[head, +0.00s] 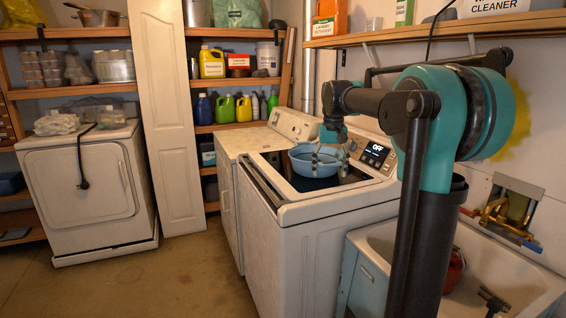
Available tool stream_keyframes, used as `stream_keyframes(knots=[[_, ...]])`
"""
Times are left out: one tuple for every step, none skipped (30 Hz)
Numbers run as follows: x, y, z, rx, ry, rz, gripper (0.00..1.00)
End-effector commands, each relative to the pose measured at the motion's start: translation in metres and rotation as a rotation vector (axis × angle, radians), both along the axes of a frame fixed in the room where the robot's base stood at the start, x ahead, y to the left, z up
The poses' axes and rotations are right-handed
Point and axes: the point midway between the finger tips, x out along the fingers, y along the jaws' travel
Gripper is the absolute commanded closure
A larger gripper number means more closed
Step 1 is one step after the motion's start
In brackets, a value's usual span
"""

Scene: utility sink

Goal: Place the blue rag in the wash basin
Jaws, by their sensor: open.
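The white utility sink (385,247) is at the lower right, partly hidden by my arm, with a red object (454,270) and a dark object (494,303) inside.
A second white appliance (245,142) adjoins the washer at the back. A white dryer (88,190) and stocked shelves (240,82) line the back. Floor (185,275) at the left front is clear.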

Motion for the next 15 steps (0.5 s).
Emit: stream_keyframes(knots=[[-0.007,-0.002,-0.009,0.001,-0.009,0.0,0.31],[-0.011,-0.003,-0.015,0.001,-0.016,0.001,0.31],[-0.017,-0.004,-0.022,0.001,-0.025,0.002,0.31],[-0.021,-0.005,-0.029,0.002,-0.032,0.003,0.31],[-0.026,-0.007,-0.035,0.002,-0.04,0.004,0.31],[-0.034,-0.008,-0.045,0.003,-0.052,0.006,0.31],[-0.04,-0.009,-0.053,0.002,-0.06,0.007,0.31],[-0.047,-0.011,-0.062,0.003,-0.069,0.008,0.31],[-0.058,-0.013,-0.075,0.003,-0.084,0.009,0.31],[-0.067,-0.015,-0.085,0.003,-0.095,0.01,0.31],[-0.078,-0.016,-0.098,0.003,-0.109,0.011,0.31],[-0.095,-0.019,-0.115,0.002,-0.128,0.014,0.31],[-0.108,-0.021,-0.129,0.003,-0.144,0.015,0.31],[-0.122,-0.023,-0.144,0.002,-0.159,0.016,0.31],[-0.141,-0.026,-0.162,0.001,-0.181,0.018,0.31]])
